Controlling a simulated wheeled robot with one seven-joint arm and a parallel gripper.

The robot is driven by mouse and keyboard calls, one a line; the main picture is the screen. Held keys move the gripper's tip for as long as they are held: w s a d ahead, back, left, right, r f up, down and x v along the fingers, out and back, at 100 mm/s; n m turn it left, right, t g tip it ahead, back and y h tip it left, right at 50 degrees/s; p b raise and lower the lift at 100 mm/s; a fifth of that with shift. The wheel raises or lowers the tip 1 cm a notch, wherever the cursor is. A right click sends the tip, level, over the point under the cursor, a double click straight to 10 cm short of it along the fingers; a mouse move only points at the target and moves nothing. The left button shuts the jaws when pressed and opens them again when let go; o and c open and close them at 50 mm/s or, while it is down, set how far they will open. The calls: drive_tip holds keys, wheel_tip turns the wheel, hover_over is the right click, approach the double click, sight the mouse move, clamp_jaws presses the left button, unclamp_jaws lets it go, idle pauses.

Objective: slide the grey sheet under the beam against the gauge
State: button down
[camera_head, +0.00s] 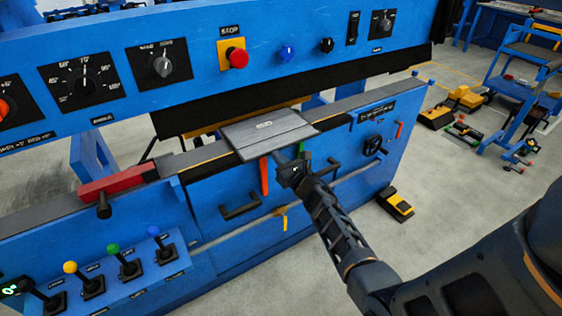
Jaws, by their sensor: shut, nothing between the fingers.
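The grey sheet (266,129) lies flat on the narrow grey bed of the blue machine, its front edge hanging over the bed's front. Its far edge is close to the black underside of the beam (300,93); I cannot tell how far under it reaches. My gripper (291,165) is shut and empty, just in front of and below the sheet's front right edge. I cannot tell whether it touches the sheet. The gauge cannot be made out behind the beam.
A red block with a black knob (120,186) sits on the bed at left. Several coloured levers (110,265) stand at lower left. Dials and a red stop button (238,57) are on the beam. A yellow-black pedal (396,204) lies on the floor at right.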

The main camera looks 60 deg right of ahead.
drive_tip(key=shift+w+d+r, duration=0.1)
drive_tip(key=shift+w+r, duration=0.15)
drive_tip(key=shift+w, duration=0.3)
drive_tip(key=b+v, duration=0.2)
drive_tip(key=v, duration=0.6)
drive_tip(key=shift+s+f, duration=0.2)
drive_tip(key=shift+s, duration=0.2)
